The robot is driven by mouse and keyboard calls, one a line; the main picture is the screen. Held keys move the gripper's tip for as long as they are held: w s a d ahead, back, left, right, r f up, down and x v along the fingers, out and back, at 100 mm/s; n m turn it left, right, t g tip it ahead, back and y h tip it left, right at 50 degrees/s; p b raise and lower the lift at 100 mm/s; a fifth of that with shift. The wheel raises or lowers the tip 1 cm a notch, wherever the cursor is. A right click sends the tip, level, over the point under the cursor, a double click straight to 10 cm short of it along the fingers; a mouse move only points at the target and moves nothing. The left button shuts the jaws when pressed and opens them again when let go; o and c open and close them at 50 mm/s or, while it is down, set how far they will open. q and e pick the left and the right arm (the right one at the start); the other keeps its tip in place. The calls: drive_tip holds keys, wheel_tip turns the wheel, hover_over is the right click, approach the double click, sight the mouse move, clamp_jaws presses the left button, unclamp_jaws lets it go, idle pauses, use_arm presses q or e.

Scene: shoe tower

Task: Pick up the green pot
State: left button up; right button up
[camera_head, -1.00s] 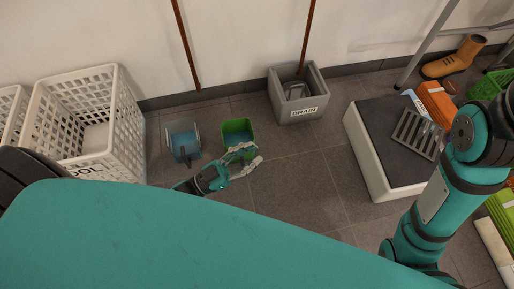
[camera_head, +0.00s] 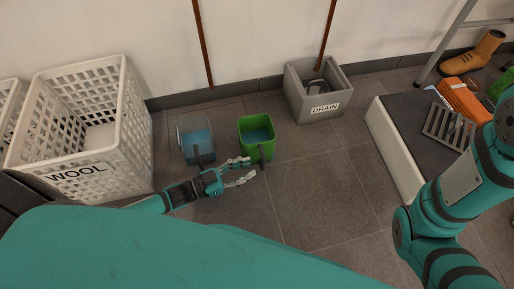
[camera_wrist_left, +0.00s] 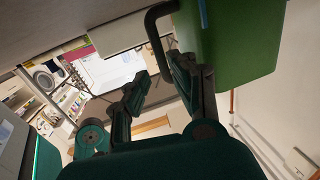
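The green pot (camera_head: 243,137) stands on the dark tiled floor, with blue inside and a dark handle on its near side. My left gripper (camera_head: 252,169) is open and low, just in front of the pot at its handle, fingers pointing right. In the left wrist view the green pot (camera_wrist_left: 238,40) fills the upper right, and its dark bent handle reaches down to near the tips of my open left gripper (camera_wrist_left: 157,85). No grip on the handle shows, and I cannot tell whether they touch. My right gripper is not in view.
A grey pot (camera_head: 187,150) with blue inside stands left of the green one. A white WOOL basket (camera_head: 127,150) is at the left, a grey DRAIN box (camera_head: 330,111) at the back. A low white platform (camera_head: 391,148) stands right. Floor right of my left gripper is clear.

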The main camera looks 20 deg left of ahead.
sight(263, 161)
use_arm(q)
drive_tip(key=shift+w+d, duration=0.25)
drive_tip(key=shift+d, duration=0.05)
drive_tip(key=b+x, duration=0.4)
drive_tip(key=shift+w+d, duration=0.1)
drive_tip(key=shift+w, duration=0.3)
drive_tip(key=shift+w+d+r, duration=0.1)
drive_tip(key=shift+w+d, duration=0.1)
drive_tip(key=shift+d, duration=0.05)
drive_tip(key=shift+c, duration=0.2)
clamp_jaws()
drive_tip(key=shift+r, duration=0.15)
